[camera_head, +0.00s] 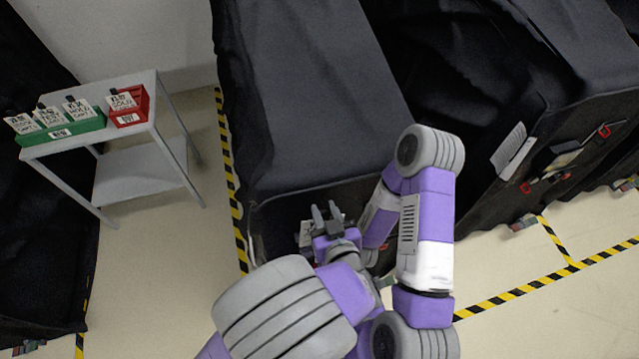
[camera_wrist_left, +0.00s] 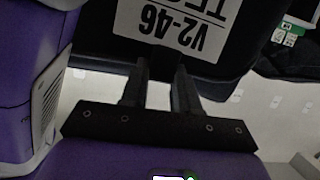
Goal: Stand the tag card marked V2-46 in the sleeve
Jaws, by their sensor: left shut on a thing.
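The white tag card marked V2-46 (camera_wrist_left: 172,28) shows upside down at the top of the left wrist view, cut off by the upper edge. My left gripper (camera_head: 327,213) is at the front end of the near covered cart in the head view. Its fingers (camera_wrist_left: 162,88) end at the card's edge in the wrist view, shut on it. A dark surface lies behind the card. A small pale patch (camera_head: 305,234) shows beside the gripper; I cannot tell what it is. I cannot make out the sleeve on this cart. My right gripper is not in view.
The near covered cart (camera_head: 315,90) stands in front of me; another (camera_head: 575,130) with papers and red clips stands right. A grey side table (camera_head: 140,172) holds a green tray (camera_head: 62,132) and a red tray (camera_head: 130,112) of cards. Striped tape (camera_head: 235,190) marks the open floor.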

